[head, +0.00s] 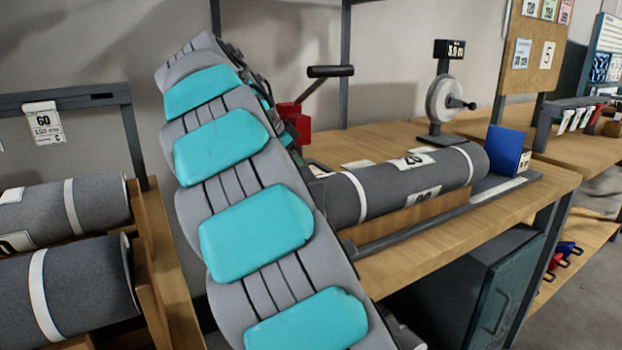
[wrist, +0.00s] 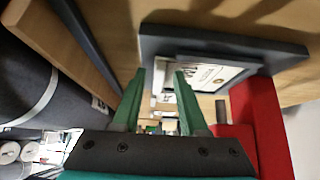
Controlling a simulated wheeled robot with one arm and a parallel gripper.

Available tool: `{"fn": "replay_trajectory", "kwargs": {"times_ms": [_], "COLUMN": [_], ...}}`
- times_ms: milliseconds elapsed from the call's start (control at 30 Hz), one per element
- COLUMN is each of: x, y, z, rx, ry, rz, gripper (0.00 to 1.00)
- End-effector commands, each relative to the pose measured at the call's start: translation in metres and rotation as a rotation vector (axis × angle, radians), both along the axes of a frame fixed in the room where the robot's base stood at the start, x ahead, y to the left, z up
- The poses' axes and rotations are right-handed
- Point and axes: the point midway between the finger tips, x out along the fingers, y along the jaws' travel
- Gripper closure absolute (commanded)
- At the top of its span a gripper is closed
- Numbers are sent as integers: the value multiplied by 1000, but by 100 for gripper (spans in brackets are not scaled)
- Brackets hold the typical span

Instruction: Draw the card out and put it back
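A white printed card (wrist: 218,74) shows in the wrist view, lying against a dark plate (wrist: 225,42) just ahead of my gripper. My gripper (wrist: 160,82) has two green fingers standing apart, with a visible gap between the tips. The right finger overlaps the left part of the card in the picture. I cannot tell whether it touches the card. In the head view my grey and turquoise arm hides my gripper and most of this spot. A red block (head: 296,122) shows just past the arm, and a red part (wrist: 258,125) is right of my fingers in the wrist view.
A grey roll (head: 410,185) with white bands lies on the wooden bench, right of my arm. A blue block (head: 506,150) stands at its right end. A dial gauge (head: 445,100) stands behind. More rolls (head: 65,292) lie in a wooden rack at left.

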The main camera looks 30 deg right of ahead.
Motion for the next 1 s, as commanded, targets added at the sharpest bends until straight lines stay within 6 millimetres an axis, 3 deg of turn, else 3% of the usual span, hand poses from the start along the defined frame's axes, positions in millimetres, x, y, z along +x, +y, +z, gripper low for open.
{"fn": "replay_trajectory", "kwargs": {"times_ms": [33,367,1000], "x": [0,0,0], "y": [0,0,0], "z": [0,-1,3], "rx": [1,1,1], "ry": [1,1,1], "rz": [-1,0,0], "gripper": [65,100,100]}}
